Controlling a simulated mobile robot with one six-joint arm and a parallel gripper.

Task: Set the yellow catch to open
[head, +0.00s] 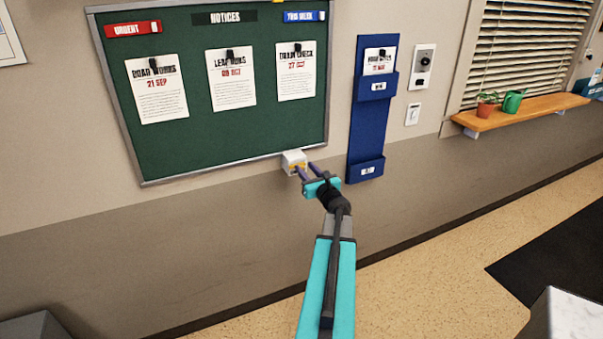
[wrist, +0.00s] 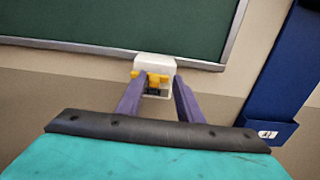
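The yellow catch (wrist: 152,79) sits on a small white box (wrist: 155,64) at the lower frame of the green notice board. In the head view my gripper (head: 298,170) reaches up to the box from below. I cannot tell whether the fingers touch the catch. The catch's lower part looks dark and its setting is unclear.
The green notice board (head: 200,130) with pinned papers is above. A blue wall holder (head: 367,125) hangs close to the right of my gripper. The wall below the board is bare.

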